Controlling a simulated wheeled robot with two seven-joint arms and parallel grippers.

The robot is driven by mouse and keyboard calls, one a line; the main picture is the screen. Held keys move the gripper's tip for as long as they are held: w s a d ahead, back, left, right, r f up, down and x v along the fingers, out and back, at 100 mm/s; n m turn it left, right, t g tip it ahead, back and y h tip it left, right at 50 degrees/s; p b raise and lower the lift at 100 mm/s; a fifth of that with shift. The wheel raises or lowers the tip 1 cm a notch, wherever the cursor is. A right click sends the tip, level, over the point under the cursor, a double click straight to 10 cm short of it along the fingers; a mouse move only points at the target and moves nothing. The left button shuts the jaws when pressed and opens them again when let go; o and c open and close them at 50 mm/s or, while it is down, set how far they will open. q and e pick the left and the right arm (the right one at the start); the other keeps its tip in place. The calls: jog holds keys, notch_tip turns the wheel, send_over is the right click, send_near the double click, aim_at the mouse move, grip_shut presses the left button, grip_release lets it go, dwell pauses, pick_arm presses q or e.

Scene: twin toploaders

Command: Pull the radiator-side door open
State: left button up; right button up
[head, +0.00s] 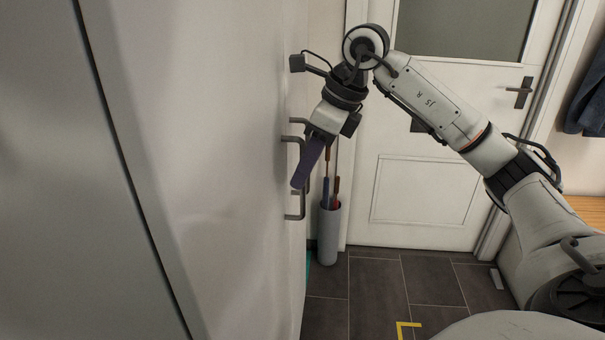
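A tall white cabinet front (215,150) fills the left, seen at a steep angle. No radiator shows, so I cannot tell which door is radiator-side. My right gripper (299,184) reaches down to the handles from above right, with a dark finger overlapping them in the picture. Whether it touches or grips a handle, and how far apart its fingers are, is hidden. My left gripper is out of view.
A white room door (425,190) with a glazed panel and dark lever handle (523,92) is behind. A grey umbrella stand (329,235) stands beside the cabinet's far edge. Dark clothing (588,95) hangs at right. The dark tiled floor (375,285) is open, with a yellow corner mark (408,325).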

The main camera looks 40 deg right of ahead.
jog(key=shift+w+a+f, duration=0.15)
jog(key=shift+w+f, duration=0.1)
jog(key=shift+f, duration=0.35)
grip_shut()
